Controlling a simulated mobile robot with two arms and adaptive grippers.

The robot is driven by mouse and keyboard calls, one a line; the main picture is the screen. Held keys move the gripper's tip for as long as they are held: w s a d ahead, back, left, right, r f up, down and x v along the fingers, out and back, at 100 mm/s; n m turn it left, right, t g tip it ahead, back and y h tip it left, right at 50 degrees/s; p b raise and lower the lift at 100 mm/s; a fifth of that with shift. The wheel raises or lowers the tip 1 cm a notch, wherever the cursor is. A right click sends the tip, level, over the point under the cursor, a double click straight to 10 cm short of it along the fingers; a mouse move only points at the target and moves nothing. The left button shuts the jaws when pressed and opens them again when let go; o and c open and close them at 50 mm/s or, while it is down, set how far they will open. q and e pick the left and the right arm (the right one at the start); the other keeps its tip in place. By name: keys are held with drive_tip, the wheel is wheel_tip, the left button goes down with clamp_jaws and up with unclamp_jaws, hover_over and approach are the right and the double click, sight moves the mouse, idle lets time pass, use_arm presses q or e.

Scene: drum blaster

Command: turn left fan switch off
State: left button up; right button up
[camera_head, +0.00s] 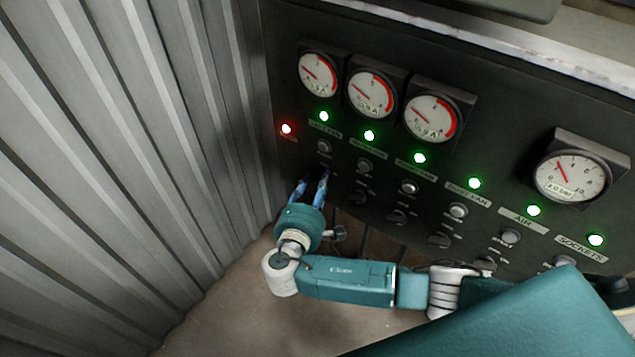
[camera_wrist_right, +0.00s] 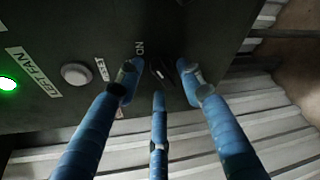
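The dark control panel (camera_head: 480,110) carries the left fan column near its left end. Its label (camera_wrist_right: 32,76) reads LEFT FAN in the right wrist view, beside a lit green lamp (camera_wrist_right: 8,84) and a round grey button (camera_wrist_right: 75,75). Below that button is the dark rotary switch (camera_wrist_right: 160,72), with a pale mark. My right gripper (camera_head: 313,184) is at this switch, its blue fingers pointing at the panel. In the wrist view, the fingers (camera_wrist_right: 158,78) are spread around the switch; contact is unclear. In the head view the fingers mostly hide the switch. My left gripper is out of view.
A red lamp (camera_head: 287,128) glows left of the left fan's green lamp (camera_head: 323,116). More lamps, buttons and knobs run rightward below several gauges (camera_head: 432,118). A corrugated wall (camera_head: 120,150) stands close on the left. Brown floor (camera_head: 225,310) shows below.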

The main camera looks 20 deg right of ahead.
clamp_jaws()
drive_tip(key=n+g+p, duration=0.1)
drive_tip(key=p, duration=0.2)
drive_tip(key=n+g+p, duration=0.1)
drive_tip(key=n+p, duration=0.1)
drive_tip(key=p, duration=0.1)
drive_tip(key=shift+w+a+r+p, duration=0.15)
drive_tip(key=shift+w+r+p, duration=0.05)
drive_tip(key=shift+r+p, duration=0.2)
drive_tip(key=n+p, duration=0.1)
drive_tip(key=n+g+h+p, duration=0.1)
drive_tip(key=shift+w+a+f+n+g, duration=0.15)
drive_tip(key=shift+n+g, duration=0.15)
drive_tip(key=shift+n, duration=0.1)
drive_tip(key=shift+w+f+n+g+h+p, duration=0.15)
drive_tip(key=shift+n+g+h+p, duration=0.4)
drive_tip(key=shift+n, duration=0.75)
drive_tip(key=shift+g, duration=0.35)
